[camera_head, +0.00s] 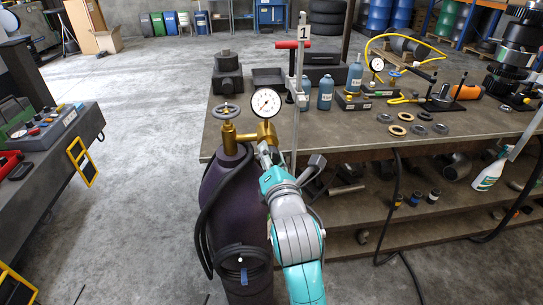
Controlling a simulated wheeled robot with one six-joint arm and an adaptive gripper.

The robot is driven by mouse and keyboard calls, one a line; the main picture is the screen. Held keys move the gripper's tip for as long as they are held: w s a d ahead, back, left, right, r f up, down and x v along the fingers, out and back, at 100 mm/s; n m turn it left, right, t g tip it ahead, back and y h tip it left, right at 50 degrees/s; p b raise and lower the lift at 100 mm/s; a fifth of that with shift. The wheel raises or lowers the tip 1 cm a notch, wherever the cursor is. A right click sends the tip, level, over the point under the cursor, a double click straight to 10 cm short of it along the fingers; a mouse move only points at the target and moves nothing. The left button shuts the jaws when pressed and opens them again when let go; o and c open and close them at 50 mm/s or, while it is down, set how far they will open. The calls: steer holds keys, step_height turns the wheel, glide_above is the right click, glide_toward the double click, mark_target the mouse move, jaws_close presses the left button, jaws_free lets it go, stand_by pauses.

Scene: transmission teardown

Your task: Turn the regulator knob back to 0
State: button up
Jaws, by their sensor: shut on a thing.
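A dark purple gas cylinder (234,205) stands upright in front of the bench. A brass regulator (247,134) is fitted at its top, with a round white pressure gauge (266,102) above it. The gauge's needle is too small to read surely. A grey valve handwheel (227,111) sits on the brass valve to the left. My gripper (267,147) reaches up from below to the regulator's right-hand side and is shut on the regulator knob. The knob is hidden by my gripper, so its setting does not show.
A workbench (330,137) to the right holds blue bottles (325,92), metal rings and gear parts. A thin upright post with a red handle (293,44) stands close behind my gripper. A black hose (207,215) hangs on the cylinder. Open floor (150,150) lies to the left.

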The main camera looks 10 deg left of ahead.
steer(key=shift+f, duration=0.1)
stand_by(0.4)
steer(key=o, duration=1.1)
steer(key=shift+o, duration=0.2)
steer(key=v, duration=1.2)
